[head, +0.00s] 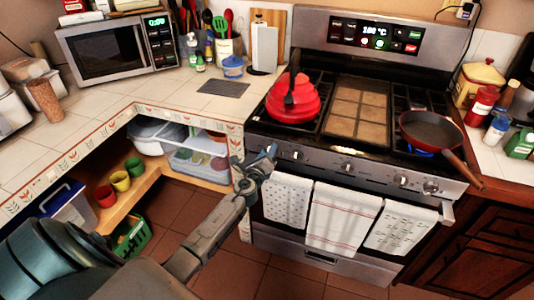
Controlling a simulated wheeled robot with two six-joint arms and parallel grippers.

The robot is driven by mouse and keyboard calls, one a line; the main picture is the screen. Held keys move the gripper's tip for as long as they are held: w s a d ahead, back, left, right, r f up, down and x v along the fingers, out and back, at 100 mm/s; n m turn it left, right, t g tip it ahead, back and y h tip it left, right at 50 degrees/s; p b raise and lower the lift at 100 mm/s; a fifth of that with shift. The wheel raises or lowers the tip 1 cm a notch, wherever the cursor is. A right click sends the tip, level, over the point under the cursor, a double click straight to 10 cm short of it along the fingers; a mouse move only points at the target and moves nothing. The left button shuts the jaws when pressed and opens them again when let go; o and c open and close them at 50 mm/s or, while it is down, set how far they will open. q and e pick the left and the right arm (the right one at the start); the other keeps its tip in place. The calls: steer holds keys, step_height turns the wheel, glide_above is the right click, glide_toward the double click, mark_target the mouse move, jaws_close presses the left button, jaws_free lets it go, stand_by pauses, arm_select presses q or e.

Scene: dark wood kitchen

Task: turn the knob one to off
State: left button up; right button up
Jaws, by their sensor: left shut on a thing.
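The stove (375,120) stands at the back right with a row of control knobs along its front panel. My left gripper (268,155) is at the left end of this panel, shut on the leftmost knob, which the fingers mostly hide. Which way this knob points cannot be seen. Another knob (298,155) shows just to the right of the gripper, with a middle knob (347,167) and more knobs further right. My right gripper is not in view.
A red kettle (292,101) sits on the left burners. A pan (430,131) sits on the right over a blue flame, its handle overhanging the front edge. Towels (343,218) hang from the oven handle. The tiled counter (185,97) with a microwave (112,50) lies left.

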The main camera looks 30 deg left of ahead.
arm_select(q)
steer(key=shift+f, duration=0.1)
steer(key=o, duration=1)
steer(key=shift+s, duration=0.1)
steer(key=v, duration=1)
steer(key=shift+s, duration=0.35)
